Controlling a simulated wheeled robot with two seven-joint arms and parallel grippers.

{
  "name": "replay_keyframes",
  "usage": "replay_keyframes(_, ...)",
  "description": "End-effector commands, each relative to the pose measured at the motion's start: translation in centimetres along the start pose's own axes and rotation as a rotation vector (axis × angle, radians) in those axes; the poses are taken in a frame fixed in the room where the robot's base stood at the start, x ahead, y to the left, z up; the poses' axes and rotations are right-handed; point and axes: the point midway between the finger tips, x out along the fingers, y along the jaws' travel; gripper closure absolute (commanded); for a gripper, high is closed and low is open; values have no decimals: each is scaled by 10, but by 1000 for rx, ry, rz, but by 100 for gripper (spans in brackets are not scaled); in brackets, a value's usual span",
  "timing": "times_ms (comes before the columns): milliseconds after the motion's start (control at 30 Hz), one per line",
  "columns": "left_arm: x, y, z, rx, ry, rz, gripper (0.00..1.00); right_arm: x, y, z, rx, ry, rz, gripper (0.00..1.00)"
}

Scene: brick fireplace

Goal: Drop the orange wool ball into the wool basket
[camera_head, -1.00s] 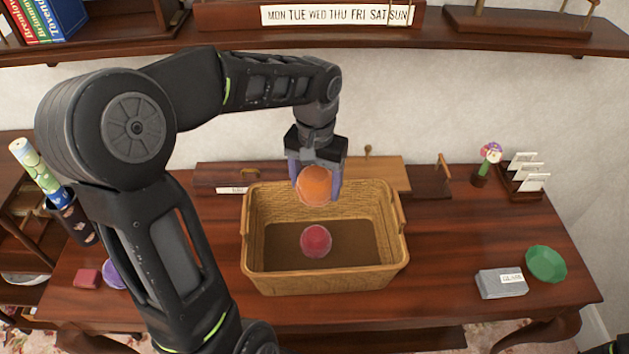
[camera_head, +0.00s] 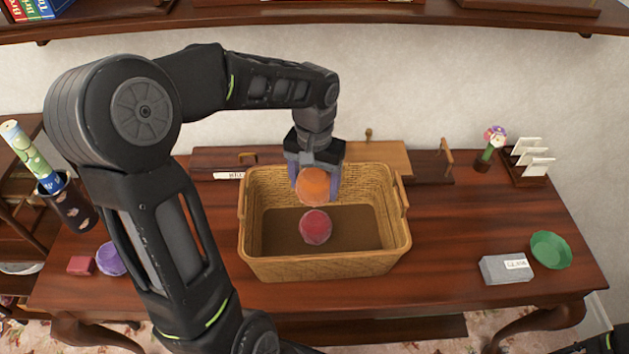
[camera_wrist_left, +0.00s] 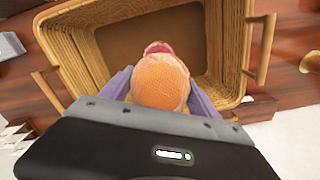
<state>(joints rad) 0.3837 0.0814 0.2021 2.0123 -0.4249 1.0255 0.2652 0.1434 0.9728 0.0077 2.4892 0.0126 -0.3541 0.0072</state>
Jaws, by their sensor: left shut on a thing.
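The orange wool ball (camera_head: 313,186) is held between the fingers of my left gripper (camera_head: 315,184), over the back part of the wool basket. It also shows in the left wrist view (camera_wrist_left: 160,82) between the two purple fingers. The wicker wool basket (camera_head: 325,268) stands open on the wooden table. A red wool ball (camera_head: 315,227) lies inside it on the brown bottom. In the left wrist view the orange ball partly covers the red ball (camera_wrist_left: 158,47). My right gripper is not seen.
A grey box (camera_head: 506,270) and a green bowl (camera_head: 551,250) stand at the right. A flower (camera_head: 494,137) and a card rack (camera_head: 530,160) are at the back right. A purple bowl (camera_head: 111,259) and a red block (camera_head: 80,265) lie at the left. A shelf (camera_head: 330,22) runs above.

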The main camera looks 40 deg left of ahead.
Motion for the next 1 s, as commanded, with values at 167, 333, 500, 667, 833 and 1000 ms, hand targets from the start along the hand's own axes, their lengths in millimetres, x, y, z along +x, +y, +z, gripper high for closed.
replay_keyframes(167, 0, 0, 0, 0, 0, 0, 25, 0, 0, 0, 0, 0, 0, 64)
replay_keyframes(333, 0, 0, 0, 0, 0, 0, 11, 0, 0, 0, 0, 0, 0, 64)
replay_keyframes(500, 0, 0, 0, 0, 0, 0, 5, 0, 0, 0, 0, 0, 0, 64)
replay_keyframes(667, -1, 0, 0, 0, 0, 0, 5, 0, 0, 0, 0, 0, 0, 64)
replay_keyframes(833, -10, 0, -1, 0, 2, -1, 5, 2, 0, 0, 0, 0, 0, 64)
replay_keyframes(1000, -34, 0, -2, 1, 5, 0, 5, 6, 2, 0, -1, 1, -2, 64)
